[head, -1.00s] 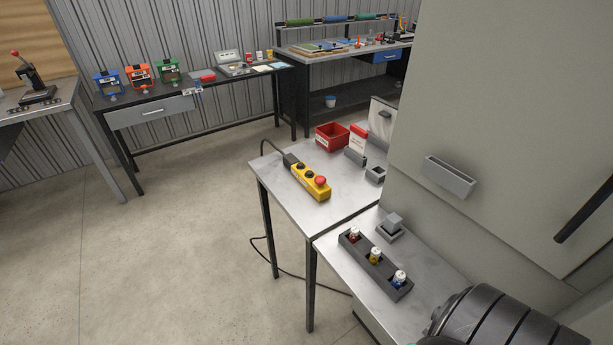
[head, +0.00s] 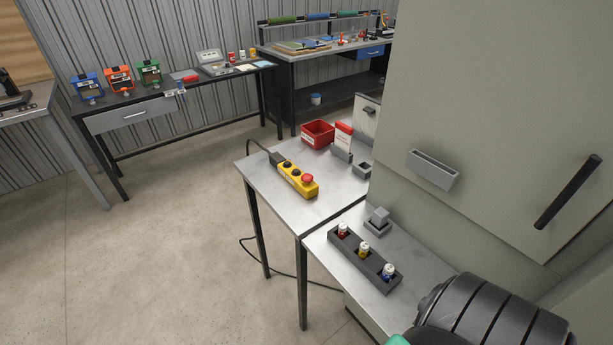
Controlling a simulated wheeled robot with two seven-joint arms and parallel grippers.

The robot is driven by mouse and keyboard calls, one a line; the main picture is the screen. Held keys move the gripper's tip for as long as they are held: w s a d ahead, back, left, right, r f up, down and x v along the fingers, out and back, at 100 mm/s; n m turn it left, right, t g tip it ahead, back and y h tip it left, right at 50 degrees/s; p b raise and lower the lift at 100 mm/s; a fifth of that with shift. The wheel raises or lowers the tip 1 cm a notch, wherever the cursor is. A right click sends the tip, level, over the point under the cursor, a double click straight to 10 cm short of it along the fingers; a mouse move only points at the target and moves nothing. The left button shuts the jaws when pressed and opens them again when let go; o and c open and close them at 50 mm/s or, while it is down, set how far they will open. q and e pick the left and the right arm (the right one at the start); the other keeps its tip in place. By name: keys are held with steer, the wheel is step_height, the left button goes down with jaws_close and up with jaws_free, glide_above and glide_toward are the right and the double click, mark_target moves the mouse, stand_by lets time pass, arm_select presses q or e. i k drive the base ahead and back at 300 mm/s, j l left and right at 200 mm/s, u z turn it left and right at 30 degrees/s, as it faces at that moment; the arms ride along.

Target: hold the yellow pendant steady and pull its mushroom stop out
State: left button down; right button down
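The yellow pendant (head: 296,181) lies on the metal table (head: 262,197) in the middle of the head view, its long side running from back left to front right. Its red mushroom stop (head: 308,179) is on the end nearer me. Two dark buttons sit along the rest of its top. A black cable leaves its far end. I cannot tell from here whether the stop is pressed in. Neither gripper shows; only a dark rounded part, which seems to be mine, fills the lower right corner.
A red bin (head: 318,134) and small grey holders stand behind the pendant. A dark rack (head: 372,268) with three small bottles lies on the nearer table. A large grey cabinet (head: 490,100) closes off the right. Open floor (head: 160,250) lies to the left.

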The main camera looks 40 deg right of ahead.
mark_target(306, 178)
steer(key=i+z, duration=0.15)
steer(key=z, duration=1.4)
steer(key=i+j+z, duration=0.2)
steer(key=j+z, duration=0.3)
steer(key=i+j+z, duration=0.1)
steer(key=j+z, duration=0.35)
steer(key=j, duration=0.15)
steer(key=j+z, duration=0.5)
steer(key=k+j, duration=0.1)
steer(key=j, duration=1.35)
